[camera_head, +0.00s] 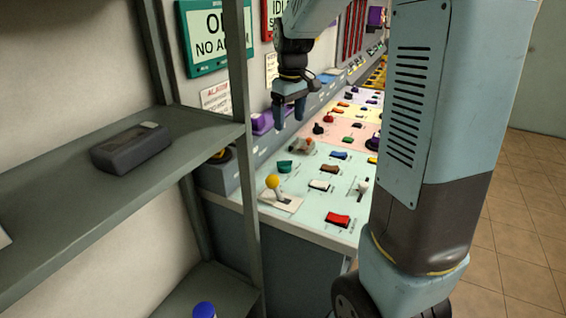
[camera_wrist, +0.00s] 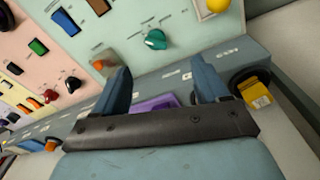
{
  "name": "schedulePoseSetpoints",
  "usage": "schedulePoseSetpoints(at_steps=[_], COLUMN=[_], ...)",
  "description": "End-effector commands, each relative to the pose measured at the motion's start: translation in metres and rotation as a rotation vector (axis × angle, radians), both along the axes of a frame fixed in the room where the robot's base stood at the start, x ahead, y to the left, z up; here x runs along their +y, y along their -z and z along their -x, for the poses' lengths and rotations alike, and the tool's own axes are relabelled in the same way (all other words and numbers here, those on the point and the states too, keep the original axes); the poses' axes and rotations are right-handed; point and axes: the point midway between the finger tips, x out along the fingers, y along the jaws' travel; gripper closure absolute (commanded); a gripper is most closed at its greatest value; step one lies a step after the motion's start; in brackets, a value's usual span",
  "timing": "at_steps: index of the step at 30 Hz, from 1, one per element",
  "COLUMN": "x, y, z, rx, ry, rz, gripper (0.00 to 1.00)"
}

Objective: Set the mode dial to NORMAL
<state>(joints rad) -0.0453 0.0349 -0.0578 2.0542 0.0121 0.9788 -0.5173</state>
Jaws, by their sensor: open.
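Which control is the mode dial I cannot tell, since the panel labels are too small to read. A teal dial (camera_head: 285,166) sits on the pale green part of the sloping console, near its back edge. It also shows in the wrist view (camera_wrist: 155,39), beyond and between my fingertips. My gripper (camera_head: 289,115) is open and empty, pointing down above the back edge of the console, apart from the dial. Both fingers show in the wrist view (camera_wrist: 162,80). A red knob (camera_head: 328,118) and a black knob (camera_head: 318,129) stand on the pink part farther along.
A yellow ball-topped lever (camera_head: 273,182), a red rocker switch (camera_head: 337,219) and several other switches crowd the console. A grey shelf (camera_head: 60,210) with a dark box (camera_head: 131,148) stands at the left. A purple item (camera_wrist: 155,103) lies below the fingers. Tiled floor is clear at right.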

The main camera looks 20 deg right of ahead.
Motion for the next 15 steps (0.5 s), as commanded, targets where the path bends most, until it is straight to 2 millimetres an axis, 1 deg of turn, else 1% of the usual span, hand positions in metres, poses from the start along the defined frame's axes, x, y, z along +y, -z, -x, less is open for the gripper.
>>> schedulePoseSetpoints(at_steps=[1,3,6,9,15], x=[0.0,0.0,0.0,0.0,0.0], y=[0.009,0.019,0.029,0.036,0.049], z=[-0.011,-0.022,-0.033,-0.04,-0.042], rx=[0.02,0.039,0.058,0.069,0.076], ry=[-0.017,-0.042,-0.068,-0.083,-0.091], rz=[0.003,0.005,0.008,0.01,0.01], gripper=[0.26,0.26,0.26,0.26,0.26])
